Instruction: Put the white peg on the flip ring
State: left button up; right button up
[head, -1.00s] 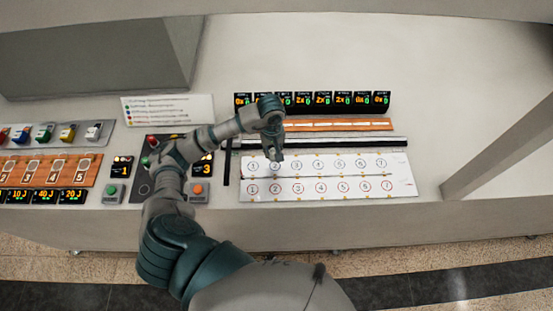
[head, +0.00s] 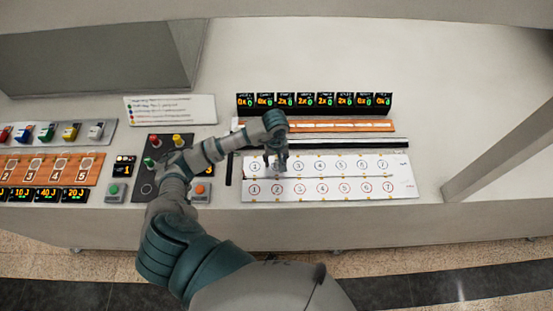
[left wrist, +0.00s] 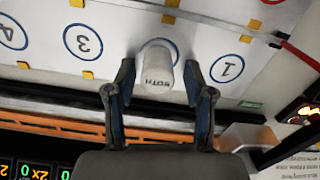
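The white peg (left wrist: 156,72), marked BOTH, stands between rings 3 and 1 of the blue-ringed row in the left wrist view, covering the ring there. The upper row of the white ring board (head: 330,178) has blue rings and the lower row has red rings. I cannot tell which ring is the flip ring. My left gripper (head: 276,167) is over ring 2 of the upper row. In the left wrist view its fingers (left wrist: 157,85) are spread on both sides of the peg, with a gap visible at the right finger. My right gripper is not in view.
A row of black displays (head: 315,101) and an orange strip (head: 345,126) lie behind the board. A dark panel (head: 147,187) with red, yellow and green knobs sits left. A rack of coloured blocks (head: 75,131) is farther left. A grey post (head: 500,150) stands right.

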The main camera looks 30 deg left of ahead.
pick_arm(q)
jog(key=shift+a, duration=0.1)
jog(key=shift+r, duration=0.2)
notch_tip(320, 180, up, 11)
jog(key=shift+f+b, duration=0.1)
jog(key=shift+b, duration=0.55)
jog(key=shift+r, duration=0.55)
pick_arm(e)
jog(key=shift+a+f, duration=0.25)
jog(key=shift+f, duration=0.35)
